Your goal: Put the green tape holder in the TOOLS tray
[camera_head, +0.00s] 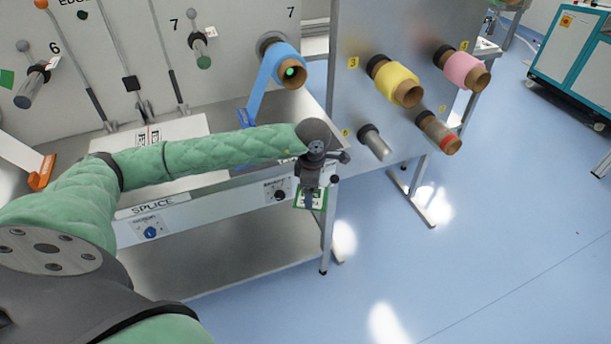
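My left gripper (309,203) hangs pointing down at the right front corner of the steel bench, at the end of my green-sleeved arm. Its fingers are small and dark, and I cannot tell whether they are open or shut. A small green piece with a pale, lettered face (318,201) shows right behind or at the fingers; I cannot tell whether it is the tape holder or a sign, or whether it is held. No tray clearly marked TOOLS is visible; a label on the bench front is mostly hidden by my forearm and gripper. My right gripper is out of view.
The steel bench has a SPLICE label (152,205) and knobs on its front. An orange holder (42,172) sits at the left. Blue (284,63), yellow (398,84) and pink (466,71) rolls project from the panels. Blue floor is open at right.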

